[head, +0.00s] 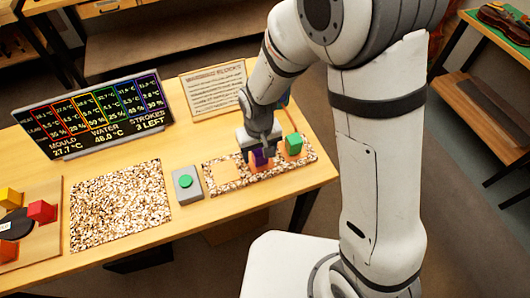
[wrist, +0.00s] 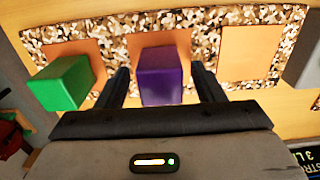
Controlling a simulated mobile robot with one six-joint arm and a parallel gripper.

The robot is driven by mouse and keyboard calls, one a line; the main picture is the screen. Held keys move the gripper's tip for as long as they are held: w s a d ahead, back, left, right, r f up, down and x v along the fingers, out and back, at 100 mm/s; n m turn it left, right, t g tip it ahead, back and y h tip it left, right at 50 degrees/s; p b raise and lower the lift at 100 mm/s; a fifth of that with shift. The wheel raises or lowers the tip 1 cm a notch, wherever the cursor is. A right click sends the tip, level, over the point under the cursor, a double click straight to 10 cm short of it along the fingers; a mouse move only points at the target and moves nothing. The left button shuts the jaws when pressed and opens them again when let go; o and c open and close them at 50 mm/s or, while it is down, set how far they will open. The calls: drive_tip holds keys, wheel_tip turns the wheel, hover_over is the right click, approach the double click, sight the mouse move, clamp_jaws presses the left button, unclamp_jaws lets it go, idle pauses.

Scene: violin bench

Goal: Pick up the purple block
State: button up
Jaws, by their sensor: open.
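The purple block (wrist: 161,78) stands on an orange square of the speckled strip in the wrist view. It also shows in the head view (head: 258,157), partly hidden by my gripper. My gripper (wrist: 160,82) is open, with one dark finger on each side of the purple block. A narrow gap shows on the left side and a somewhat wider one on the right. I cannot tell whether either finger touches it.
A green block (head: 293,144) stands beside the purple one on the same strip (head: 228,186). A green button on a grey box (head: 187,184) is left of it. A display board (head: 97,113) and a text sign (head: 214,91) stand behind. A red block (head: 41,211) is far left.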

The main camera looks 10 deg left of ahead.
drive_tip(key=shift+f, duration=0.45)
drive_tip(key=c, duration=1.1)
drive_tip(key=shift+c, duration=0.2)
